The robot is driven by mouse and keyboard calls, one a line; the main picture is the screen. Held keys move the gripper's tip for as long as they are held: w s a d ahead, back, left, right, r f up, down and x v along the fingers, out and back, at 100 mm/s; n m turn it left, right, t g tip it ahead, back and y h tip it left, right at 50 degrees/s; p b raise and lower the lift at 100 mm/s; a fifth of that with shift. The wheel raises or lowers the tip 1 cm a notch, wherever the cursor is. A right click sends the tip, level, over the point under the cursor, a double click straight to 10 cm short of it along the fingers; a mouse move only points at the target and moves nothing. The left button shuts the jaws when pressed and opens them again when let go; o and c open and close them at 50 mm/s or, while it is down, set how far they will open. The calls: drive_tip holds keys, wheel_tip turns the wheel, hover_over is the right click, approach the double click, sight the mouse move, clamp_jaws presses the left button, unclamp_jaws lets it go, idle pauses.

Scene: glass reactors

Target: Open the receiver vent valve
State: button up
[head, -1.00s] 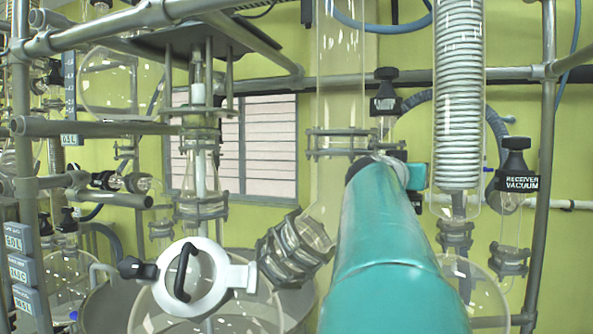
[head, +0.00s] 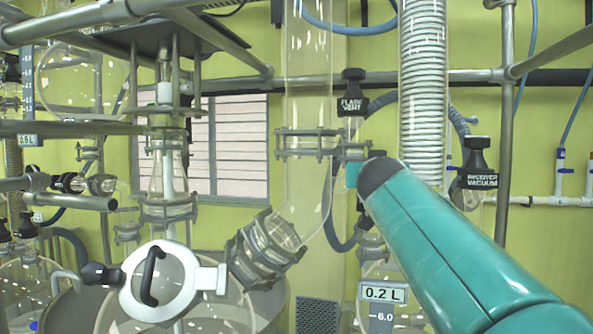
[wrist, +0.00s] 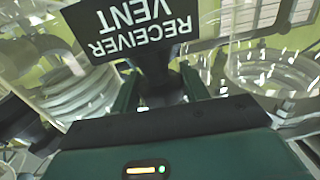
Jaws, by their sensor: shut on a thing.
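The receiver vent valve (wrist: 125,28) shows in the wrist view as a black plate with white lettering, upside down, above a dark knob or stem. My gripper (wrist: 160,82) has its two dark green fingers on either side of that dark part and is shut on it. The fingers partly hide the part between them, so the valve's turn angle cannot be told. In the head view my teal arm covers this area, and the receiver vent label does not show there.
The flash vent valve (head: 351,95) stands left of my arm, and the receiver vacuum valve (head: 478,165) stands to the right. A coiled glass condenser (head: 423,90), a glass column (head: 308,70) and metal rails (head: 500,76) crowd the space. A 0.2 L display (head: 382,293) sits below.

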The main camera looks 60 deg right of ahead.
drive_tip(key=shift+n+t+y, duration=0.6)
drive_tip(key=shift+n+t, duration=0.3)
drive_tip(key=shift+t, duration=0.4)
drive_tip(key=shift+n+t+y, duration=0.6)
drive_tip(key=shift+n+t, duration=0.3)
drive_tip(key=shift+t, duration=0.4)
drive_tip(key=o, duration=1)
drive_tip(key=shift+s, duration=0.1)
drive_tip(key=shift+m+g+h, duration=0.65)
drive_tip(key=shift+m+g, duration=0.4)
drive_tip(key=shift+g, duration=0.45)
drive_tip(key=shift+m+g+h, duration=0.65)
drive_tip(key=shift+m+g, duration=0.4)
drive_tip(key=shift+g, duration=0.45)
drive_tip(key=shift+m+g+h, duration=0.3)
drive_tip(key=shift+m+g, duration=1.4)
drive_tip(key=shift+g, duration=1)
